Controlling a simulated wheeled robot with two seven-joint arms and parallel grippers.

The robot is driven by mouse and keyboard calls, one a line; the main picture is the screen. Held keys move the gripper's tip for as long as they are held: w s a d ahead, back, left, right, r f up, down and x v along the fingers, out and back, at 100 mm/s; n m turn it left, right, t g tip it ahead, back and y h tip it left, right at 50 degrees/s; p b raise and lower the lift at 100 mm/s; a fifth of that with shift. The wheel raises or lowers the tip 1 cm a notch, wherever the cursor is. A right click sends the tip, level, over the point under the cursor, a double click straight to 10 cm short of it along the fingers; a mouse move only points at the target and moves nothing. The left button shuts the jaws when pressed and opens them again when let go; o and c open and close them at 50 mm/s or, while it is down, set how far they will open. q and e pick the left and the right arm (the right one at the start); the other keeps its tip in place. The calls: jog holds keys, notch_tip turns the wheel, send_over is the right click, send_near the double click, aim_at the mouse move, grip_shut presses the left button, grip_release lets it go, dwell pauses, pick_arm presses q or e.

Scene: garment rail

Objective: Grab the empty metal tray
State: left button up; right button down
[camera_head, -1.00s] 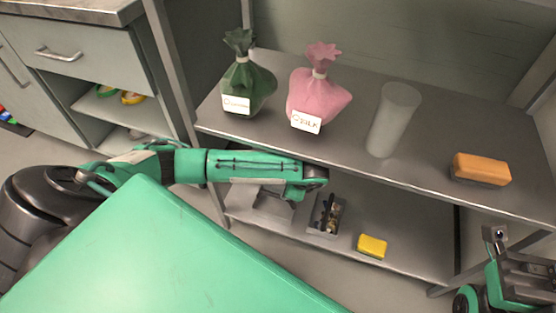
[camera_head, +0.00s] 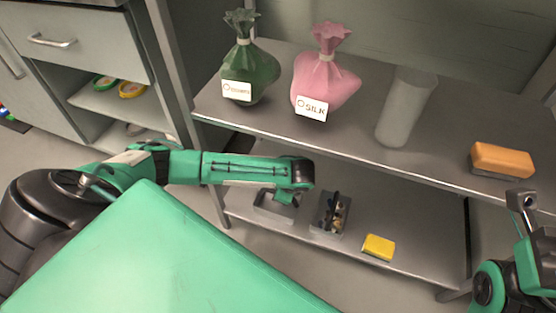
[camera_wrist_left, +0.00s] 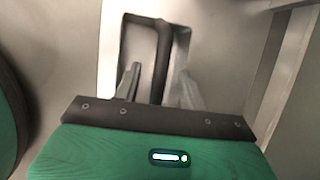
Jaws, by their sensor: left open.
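The empty metal tray (camera_head: 272,217) sits on the lower shelf, left of a second tray that holds items. My left gripper (camera_head: 291,198) hangs just over its back right part and hides some of it. In the left wrist view the tray's pale interior (camera_wrist_left: 138,45) lies ahead, with a dark band along its right side. The open fingers (camera_wrist_left: 160,80) show in front of it with no object clearly held between them; contact with the tray cannot be told. My right gripper (camera_head: 522,202) is partly in view at the right edge; its jaws are unclear.
The second tray (camera_head: 318,226) and a yellow sponge (camera_head: 379,247) are on the lower shelf. The upper shelf (camera_head: 290,130) overhangs them, bearing a green bag (camera_head: 250,72), a pink bag (camera_head: 325,82), a pale cylinder (camera_head: 407,108) and an orange block (camera_head: 502,160).

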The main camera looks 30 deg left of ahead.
pick_arm(q)
jog(key=shift+a+f, duration=0.2)
jog(key=shift+f, duration=0.25)
grip_shut()
jog(key=shift+r, duration=0.1)
